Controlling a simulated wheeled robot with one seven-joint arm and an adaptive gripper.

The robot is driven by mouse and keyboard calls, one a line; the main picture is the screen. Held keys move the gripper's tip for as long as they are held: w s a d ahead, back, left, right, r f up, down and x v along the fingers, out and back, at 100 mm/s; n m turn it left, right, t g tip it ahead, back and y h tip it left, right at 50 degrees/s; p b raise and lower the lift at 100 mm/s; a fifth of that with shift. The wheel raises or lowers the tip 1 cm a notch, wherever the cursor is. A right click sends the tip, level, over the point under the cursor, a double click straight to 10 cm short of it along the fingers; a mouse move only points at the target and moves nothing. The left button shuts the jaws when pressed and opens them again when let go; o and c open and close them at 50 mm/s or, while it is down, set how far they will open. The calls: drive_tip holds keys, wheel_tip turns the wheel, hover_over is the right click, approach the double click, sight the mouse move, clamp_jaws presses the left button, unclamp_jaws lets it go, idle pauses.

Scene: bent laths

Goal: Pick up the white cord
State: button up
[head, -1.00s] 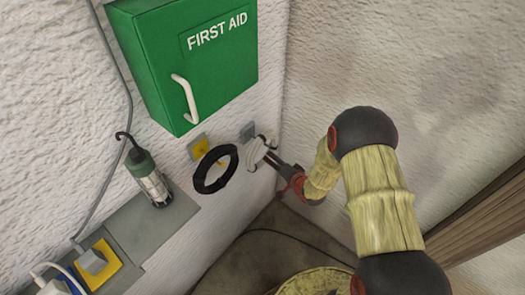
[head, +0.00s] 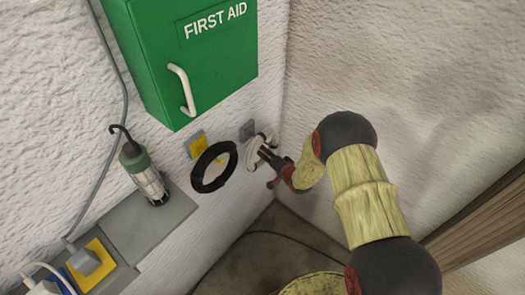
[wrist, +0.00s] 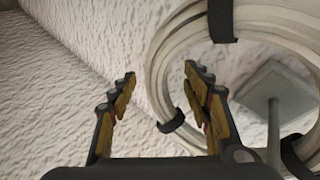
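The white cord (head: 251,157) hangs as a coil on the wall near the corner, below and right of the first aid box. In the wrist view the coil (wrist: 167,50) fills the right side, bound with black ties. My gripper (wrist: 160,72) is open and empty. In the wrist view its two fingers appear on either side of the coil's left band, the right finger over the ring's opening. I cannot tell whether either touches it. In the head view my gripper (head: 265,156) overlaps the coil's right side and hides part of it.
A grey hook plate (wrist: 272,88) with a peg shows through the coil. A black coil (head: 199,181) hangs close on the left, by a yellow plate (head: 197,142). The green first aid box (head: 165,75) is above. A lamp (head: 146,178) stands on a grey ledge further left.

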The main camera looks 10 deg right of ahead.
drive_tip(key=shift+c, duration=1.2)
clamp_jaws()
